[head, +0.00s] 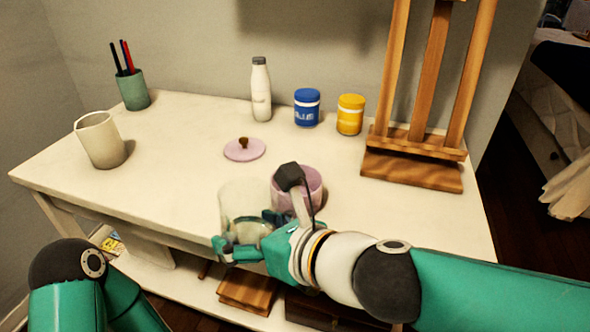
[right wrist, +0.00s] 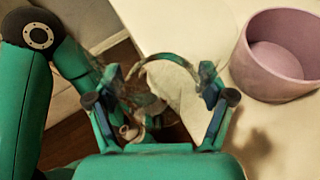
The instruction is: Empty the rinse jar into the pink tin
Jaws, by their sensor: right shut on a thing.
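My right gripper (head: 240,245) is shut on the clear glass rinse jar (head: 240,200), low on its body. The jar looks roughly upright, beside and left of the pink tin (head: 312,188), at the table's front edge. A greyish band shows low in the jar; I cannot tell how much liquid it holds. In the right wrist view the jar's rim (right wrist: 168,62) shows between the fingers (right wrist: 165,100). The tin (right wrist: 245,75) stands open and upright at the right there, its visible inside bare. My wrist partly hides the tin in the head view. My left gripper is out of view.
A pink lid (head: 244,150) with a dark knob lies behind the jar. A beige cup (head: 101,140), pen holder (head: 132,90), white bottle (head: 261,90), blue pot (head: 307,108), yellow pot (head: 350,115) and wooden easel (head: 412,172) stand farther back. The table's left middle is clear.

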